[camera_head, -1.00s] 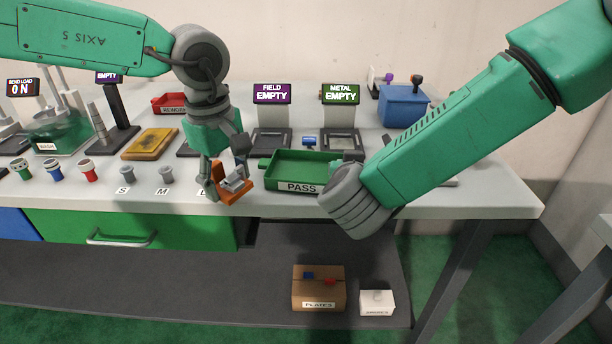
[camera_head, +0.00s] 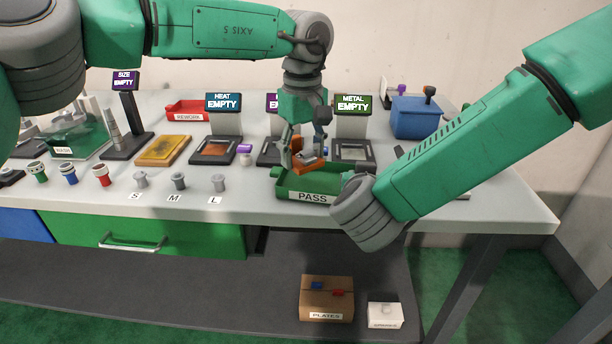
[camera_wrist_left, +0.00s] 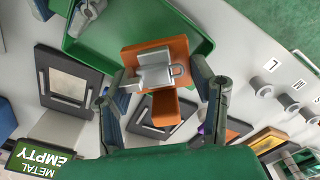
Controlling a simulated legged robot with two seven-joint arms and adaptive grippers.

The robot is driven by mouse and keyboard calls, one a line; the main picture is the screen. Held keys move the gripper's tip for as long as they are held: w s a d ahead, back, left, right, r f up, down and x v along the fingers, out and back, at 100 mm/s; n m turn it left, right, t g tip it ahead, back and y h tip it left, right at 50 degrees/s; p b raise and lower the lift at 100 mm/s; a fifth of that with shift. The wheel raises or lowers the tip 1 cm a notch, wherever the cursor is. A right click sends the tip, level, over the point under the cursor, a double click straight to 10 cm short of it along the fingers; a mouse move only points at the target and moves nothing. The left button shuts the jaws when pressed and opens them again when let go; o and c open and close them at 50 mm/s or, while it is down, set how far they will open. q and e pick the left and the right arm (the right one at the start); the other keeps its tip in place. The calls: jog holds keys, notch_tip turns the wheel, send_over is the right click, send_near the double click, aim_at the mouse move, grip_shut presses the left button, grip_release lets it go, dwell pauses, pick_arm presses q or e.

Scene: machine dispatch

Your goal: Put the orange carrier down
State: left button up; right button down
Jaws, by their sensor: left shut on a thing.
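My left gripper (camera_head: 306,160) is shut on the orange carrier (camera_head: 298,168), above the green PASS tray (camera_head: 284,190). In the left wrist view the carrier (camera_wrist_left: 166,108) sits between the fingers of the left gripper (camera_wrist_left: 165,95) with a grey metal part (camera_wrist_left: 152,70) on it. The tray's green rim (camera_wrist_left: 205,45) lies behind the carrier there. Whether the carrier touches the tray is hard to tell. My right arm comes in from the right, its grey wrist beside the tray's right end; its fingers are hidden.
Stations marked HEAT (camera_head: 223,102) and METAL (camera_head: 353,103) read EMPTY behind the tray. A blue bin (camera_head: 415,118) stands at the back right and a red REWORK tray (camera_head: 187,110) at the back left. Small grey pegs (camera_head: 179,182) line the front edge left of the tray.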

aim_at(303, 185)
pick_arm(q)
jog(key=shift+f, duration=2.4)
jog(key=shift+f, duration=0.1)
jog(key=o, duration=0.9)
jog(key=shift+o, duration=0.2)
notch_tip(303, 185, up, 12)
jog(key=shift+r, duration=0.15)
